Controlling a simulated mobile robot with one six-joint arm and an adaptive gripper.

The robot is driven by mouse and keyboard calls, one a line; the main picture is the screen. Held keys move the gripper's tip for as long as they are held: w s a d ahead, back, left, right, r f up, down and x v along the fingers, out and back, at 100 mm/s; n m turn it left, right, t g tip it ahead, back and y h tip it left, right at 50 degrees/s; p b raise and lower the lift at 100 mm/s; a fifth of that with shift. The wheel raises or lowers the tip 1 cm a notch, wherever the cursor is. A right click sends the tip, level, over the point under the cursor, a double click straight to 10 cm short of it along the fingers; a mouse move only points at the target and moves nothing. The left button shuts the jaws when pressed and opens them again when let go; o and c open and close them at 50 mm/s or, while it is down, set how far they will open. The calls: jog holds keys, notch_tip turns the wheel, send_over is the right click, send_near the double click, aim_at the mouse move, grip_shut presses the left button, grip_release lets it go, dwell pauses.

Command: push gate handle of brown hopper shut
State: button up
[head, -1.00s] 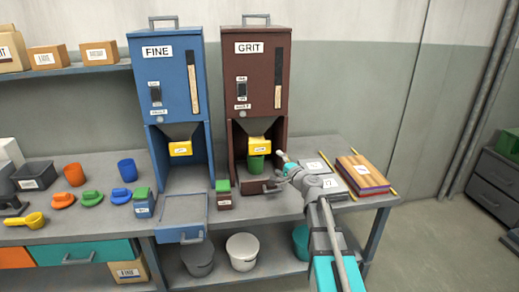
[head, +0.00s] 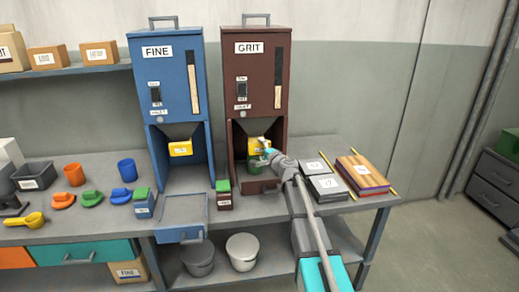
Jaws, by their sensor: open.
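The brown hopper (head: 256,82), labelled GRIT, stands upright on the bench to the right of the blue FINE hopper. Its yellow gate handle (head: 253,146) sits below the dark funnel in the open bay, partly covered by my gripper. A green cup (head: 257,162) stands under the funnel, also partly hidden. My gripper (head: 267,152) is at the front of the bay, close to the handle, with its jaws open. Whether it touches the handle or the cup I cannot tell.
The blue hopper (head: 167,90) stands close on the left, its tray (head: 183,210) jutting forward. A small green-lidded brown box (head: 223,195) sits in front between the hoppers.

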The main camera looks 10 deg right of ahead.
aim_at(258, 142)
jog(key=shift+w+a, duration=0.15)
jog(key=shift+w, duration=0.2)
jog(key=c, duration=1.2)
jog(key=shift+o, duration=0.2)
jog(key=shift+w, duration=2.45)
jog(key=o, duration=1.2)
jog(key=shift+w, duration=0.1)
jog(key=shift+c, duration=0.2)
jog(key=v, duration=1.2)
